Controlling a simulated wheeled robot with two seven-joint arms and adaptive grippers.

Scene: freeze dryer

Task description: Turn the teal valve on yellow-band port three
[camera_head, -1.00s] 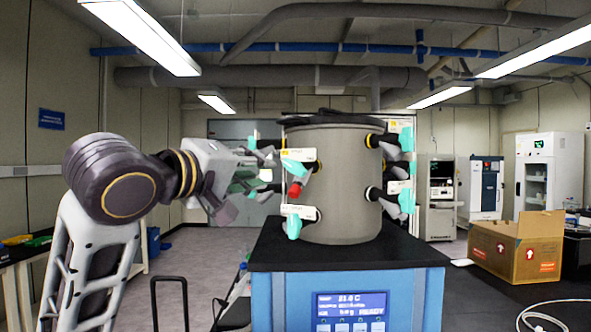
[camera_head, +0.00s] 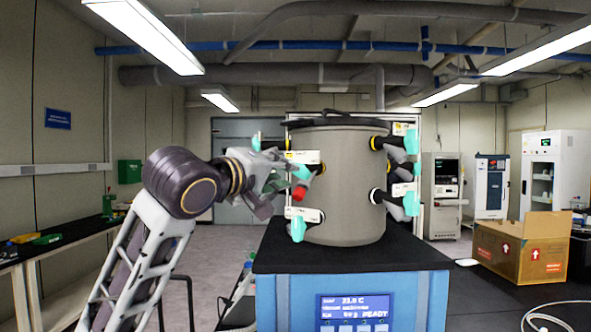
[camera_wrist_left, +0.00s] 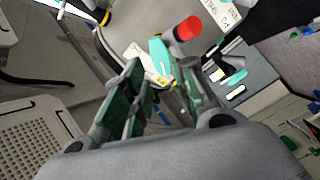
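The grey drum-shaped manifold (camera_head: 345,190) carries several ports with teal valves. A teal valve (camera_head: 302,172) on the near left side has a white label above it and a red-ended part (camera_head: 299,193) just below. It shows in the left wrist view (camera_wrist_left: 158,50) beyond the fingertips, beside the red end (camera_wrist_left: 187,28). My left gripper (camera_head: 284,178) is open and empty at the drum's left side, close to this valve; contact cannot be told. Its two green-padded fingers (camera_wrist_left: 157,85) are spread. The label numbers are unreadable, so port three cannot be confirmed. My right gripper is out of view.
Other teal valves sit at lower left (camera_head: 298,229), upper right (camera_head: 411,143) and lower right (camera_head: 411,204). The drum stands on a black-topped blue freeze dryer (camera_head: 350,262). A cardboard box (camera_head: 520,248) is at right, a side bench (camera_head: 60,242) at left.

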